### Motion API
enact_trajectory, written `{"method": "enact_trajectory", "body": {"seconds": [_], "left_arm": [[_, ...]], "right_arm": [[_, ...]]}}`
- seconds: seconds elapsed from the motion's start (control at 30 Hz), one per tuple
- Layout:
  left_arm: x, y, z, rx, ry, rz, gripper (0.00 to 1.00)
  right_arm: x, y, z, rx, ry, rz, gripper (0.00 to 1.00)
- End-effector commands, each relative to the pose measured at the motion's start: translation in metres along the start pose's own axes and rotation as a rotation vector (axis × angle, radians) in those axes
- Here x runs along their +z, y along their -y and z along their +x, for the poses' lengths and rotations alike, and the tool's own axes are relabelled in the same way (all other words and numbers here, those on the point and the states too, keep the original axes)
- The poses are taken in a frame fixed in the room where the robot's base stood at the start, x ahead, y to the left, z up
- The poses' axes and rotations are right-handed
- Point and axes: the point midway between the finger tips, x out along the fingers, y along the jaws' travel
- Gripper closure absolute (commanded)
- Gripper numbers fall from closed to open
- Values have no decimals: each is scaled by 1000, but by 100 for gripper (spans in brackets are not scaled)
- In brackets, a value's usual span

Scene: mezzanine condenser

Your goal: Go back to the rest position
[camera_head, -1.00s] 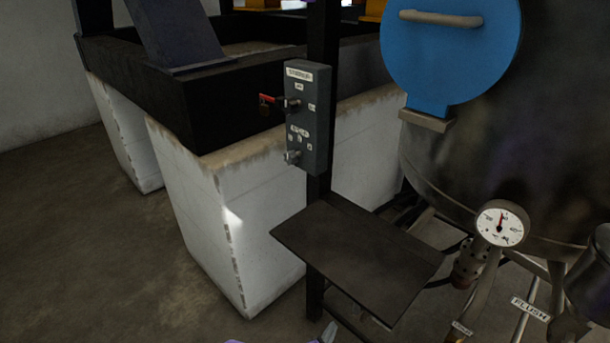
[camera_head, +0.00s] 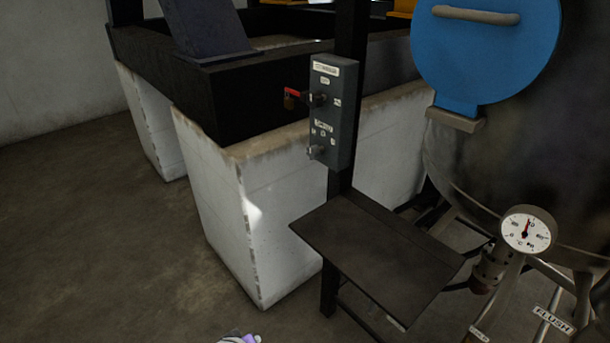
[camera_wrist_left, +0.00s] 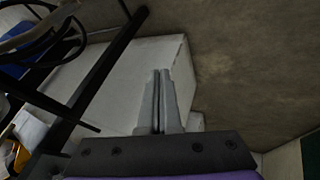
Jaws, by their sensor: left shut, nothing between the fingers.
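My left gripper (camera_wrist_left: 161,78) shows in the left wrist view with its two grey fingers pressed together and nothing between them. White masonry blocks (camera_wrist_left: 135,70) lie beyond the fingers, with bare floor to their right. In the head view only a small purple and grey piece of my left arm shows at the bottom edge. My right gripper is in neither view.
A grey control box (camera_head: 331,112) with a red-handled key or lock sits on a black post above a dark shelf (camera_head: 375,255). A dark tank with a blue disc (camera_head: 480,60) and a gauge (camera_head: 528,230) stands right. Floor (camera_head: 90,240) at left is clear.

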Motion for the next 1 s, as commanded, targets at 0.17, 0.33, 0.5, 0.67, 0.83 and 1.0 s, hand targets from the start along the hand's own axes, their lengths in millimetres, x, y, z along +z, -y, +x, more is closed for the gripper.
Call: {"method": "enact_trajectory", "body": {"seconds": [0.17,0.33,0.5,0.67,0.83,1.0], "left_arm": [[24,47,-45,-89,58,241,100],[46,78,-72,-141,116,415,100],[62,98,-98,-170,166,546,100],[41,78,-136,-163,147,543,100],[19,60,-173,-158,131,543,100],[-10,36,-212,-153,113,544,100]], "right_arm": [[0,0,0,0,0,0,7],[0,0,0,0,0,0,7],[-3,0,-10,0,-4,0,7],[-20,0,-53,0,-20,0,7],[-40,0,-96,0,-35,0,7],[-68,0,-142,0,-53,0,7]]}}
